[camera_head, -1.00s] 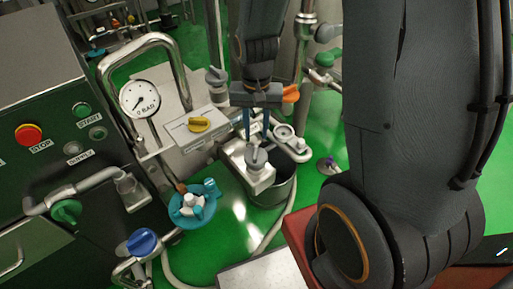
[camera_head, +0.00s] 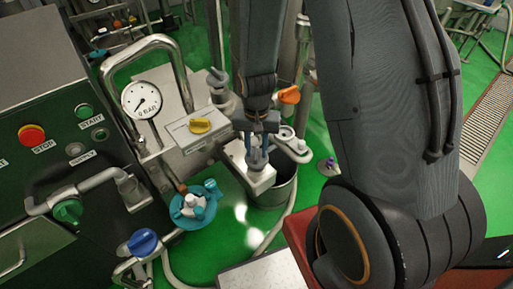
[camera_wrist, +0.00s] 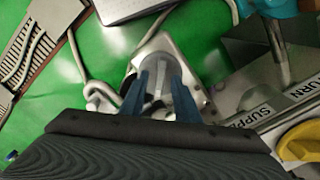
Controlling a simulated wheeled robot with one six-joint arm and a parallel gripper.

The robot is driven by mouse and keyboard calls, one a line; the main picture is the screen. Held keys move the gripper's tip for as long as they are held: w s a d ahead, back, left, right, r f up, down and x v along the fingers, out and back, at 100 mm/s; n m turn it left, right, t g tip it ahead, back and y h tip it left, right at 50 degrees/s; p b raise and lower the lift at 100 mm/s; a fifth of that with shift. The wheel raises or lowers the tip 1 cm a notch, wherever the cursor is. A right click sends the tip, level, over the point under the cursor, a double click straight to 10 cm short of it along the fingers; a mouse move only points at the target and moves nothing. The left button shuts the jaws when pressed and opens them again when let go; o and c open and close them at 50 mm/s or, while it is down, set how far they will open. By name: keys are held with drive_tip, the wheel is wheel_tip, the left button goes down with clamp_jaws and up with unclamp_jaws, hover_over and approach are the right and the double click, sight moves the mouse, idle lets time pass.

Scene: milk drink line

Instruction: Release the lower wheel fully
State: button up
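The lower wheel, a grey knob with a raised bar grip, sits on a pale metal block above a steel pot (camera_head: 276,191). It shows in the head view (camera_head: 257,162) just below my fingers and in the wrist view (camera_wrist: 157,50) ahead of them. My gripper (camera_head: 257,147) points down over it. In the wrist view its blue fingers (camera_wrist: 162,78) stand apart, one on each side of the bar, with a gap between them. Whether the fingertips touch the wheel is not clear. Another grey knob (camera_head: 218,78) stands higher, behind and left.
A box with a yellow knob (camera_head: 200,125) and a pressure gauge (camera_head: 141,100) stand close on the left. An orange handle (camera_head: 289,94) is just right of my gripper. A teal fitting (camera_head: 195,203) and a blue knob (camera_head: 142,242) are at lower left.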

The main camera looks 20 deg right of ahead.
clamp_jaws()
drive_tip(key=shift+n, duration=0.3)
drive_tip(key=n+p, duration=0.1)
drive_tip(key=n, duration=0.2)
drive_tip(key=shift+r+p, duration=0.1)
drive_tip(key=shift+p, duration=0.2)
drive_tip(key=shift+n+p, duration=0.65)
drive_tip(key=shift+n, duration=2.05)
drive_tip(key=shift+w, duration=0.1)
unclamp_jaws()
